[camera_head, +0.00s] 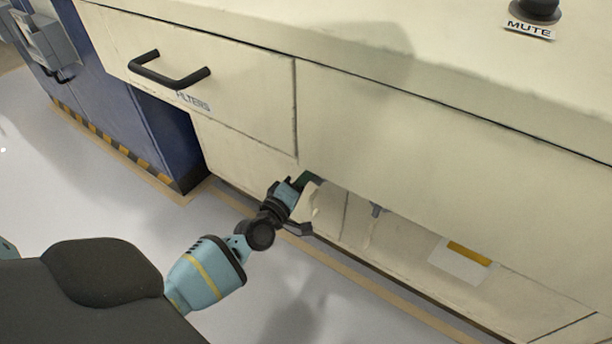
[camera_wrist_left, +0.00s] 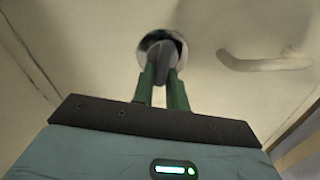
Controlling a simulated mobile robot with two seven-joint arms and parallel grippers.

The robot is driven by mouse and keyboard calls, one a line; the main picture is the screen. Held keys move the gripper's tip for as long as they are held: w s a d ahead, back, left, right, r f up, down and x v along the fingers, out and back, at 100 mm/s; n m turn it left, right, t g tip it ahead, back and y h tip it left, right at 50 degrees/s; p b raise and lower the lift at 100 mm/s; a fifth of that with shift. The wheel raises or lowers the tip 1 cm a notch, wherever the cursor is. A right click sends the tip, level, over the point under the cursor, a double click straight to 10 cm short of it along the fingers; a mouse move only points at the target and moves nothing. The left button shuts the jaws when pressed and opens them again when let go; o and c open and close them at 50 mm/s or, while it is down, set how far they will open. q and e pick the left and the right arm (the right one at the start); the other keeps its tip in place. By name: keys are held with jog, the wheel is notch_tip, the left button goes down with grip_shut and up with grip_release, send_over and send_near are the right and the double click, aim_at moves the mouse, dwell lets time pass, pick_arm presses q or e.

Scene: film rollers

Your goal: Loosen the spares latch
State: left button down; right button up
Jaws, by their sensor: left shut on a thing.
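In the left wrist view, the latch is a dark grey turn-piece (camera_wrist_left: 161,58) in a round, shiny metal ring (camera_wrist_left: 149,40) on a cream panel. The green fingers of my left gripper (camera_wrist_left: 163,84) are shut on it, one on each side. In the head view, my left gripper (camera_head: 308,179) reaches in under the overhanging cream cabinet front, and the latch is hidden there behind the gripper and the overhang. I cannot read a spares label in either view. My right gripper is not in view.
A cream curved handle (camera_wrist_left: 265,63) is right of the latch. Above my gripper is a drawer (camera_head: 225,85) marked FILTERS with a black bar handle (camera_head: 168,75). A small grey fitting (camera_head: 377,210) sits on the lower panel to the right. The floor (camera_head: 130,215) at left is clear.

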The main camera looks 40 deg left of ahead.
pick_arm(q)
jog(key=shift+f+n, duration=0.15)
jog(key=shift+n, duration=0.85)
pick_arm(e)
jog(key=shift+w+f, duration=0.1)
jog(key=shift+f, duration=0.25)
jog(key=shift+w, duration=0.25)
pick_arm(q)
jog(key=c, duration=1.4)
grip_release()
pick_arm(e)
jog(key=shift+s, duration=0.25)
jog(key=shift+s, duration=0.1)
pick_arm(q)
jog(key=shift+s, duration=0.1)
